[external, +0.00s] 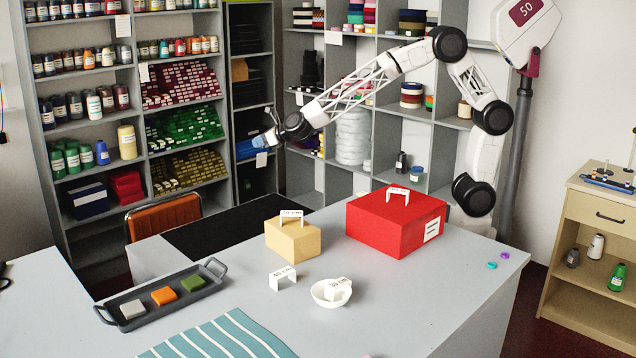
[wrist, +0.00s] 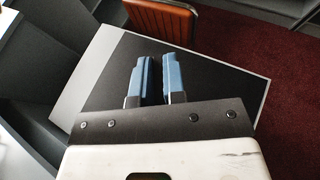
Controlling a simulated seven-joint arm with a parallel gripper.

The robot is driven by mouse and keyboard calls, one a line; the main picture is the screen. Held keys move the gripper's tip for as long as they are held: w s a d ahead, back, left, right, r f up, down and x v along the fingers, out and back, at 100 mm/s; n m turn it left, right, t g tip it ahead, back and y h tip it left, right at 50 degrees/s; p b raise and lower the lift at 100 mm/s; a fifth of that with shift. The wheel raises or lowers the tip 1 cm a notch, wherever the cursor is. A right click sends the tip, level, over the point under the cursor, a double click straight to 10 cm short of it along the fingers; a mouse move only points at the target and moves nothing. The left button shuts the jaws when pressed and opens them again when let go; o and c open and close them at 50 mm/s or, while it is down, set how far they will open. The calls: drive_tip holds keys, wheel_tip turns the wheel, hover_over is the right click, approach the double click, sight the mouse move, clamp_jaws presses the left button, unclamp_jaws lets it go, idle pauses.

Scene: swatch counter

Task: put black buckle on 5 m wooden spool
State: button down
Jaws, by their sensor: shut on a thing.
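My gripper (external: 272,138) is raised above the far side of the counter, in front of the shelves. In the wrist view its two blue fingers (wrist: 154,80) stand close together with a narrow dark gap between them. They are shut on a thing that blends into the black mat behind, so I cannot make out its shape. I cannot pick out a black buckle elsewhere. No spool marked 5 m can be read in either view.
The grey counter holds a red box (external: 395,222), a yellow box (external: 293,240), a white bowl (external: 325,298), a white "45 cm" stand (external: 283,278) and a dark tray (external: 166,308) with coloured blocks. A black mat (external: 232,232) lies beyond; an orange chair (external: 164,216) stands behind.

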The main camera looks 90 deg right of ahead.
drive_tip(key=s+a+r+n+y, duration=0.1)
drive_tip(key=s+a+n+y, duration=0.15)
drive_tip(key=s, duration=0.85)
drive_tip(key=s+a+r+n+y, duration=0.1)
drive_tip(key=s+a+n+y, duration=0.15)
drive_tip(key=s, duration=0.95)
drive_tip(key=s+a+r+n+y, duration=0.1)
drive_tip(key=s+a+n+y, duration=0.2)
drive_tip(key=s, duration=0.8)
drive_tip(key=s+a+f+n+g+y, duration=0.2)
drive_tip(key=s+y, duration=0.1)
drive_tip(key=s, duration=0.7)
drive_tip(key=s+a+f+n+g+y, duration=0.2)
drive_tip(key=s+a, duration=0.1)
drive_tip(key=s, duration=0.8)
drive_tip(key=shift+w+d+f, duration=0.1)
drive_tip(key=shift+w+f, duration=0.05)
drive_tip(key=shift+f, duration=2.15)
drive_tip(key=shift+w, duration=0.1)
hover_over(365, 193)
drive_tip(key=shift+f, duration=0.75)
drive_tip(key=shift+f, duration=1.75)
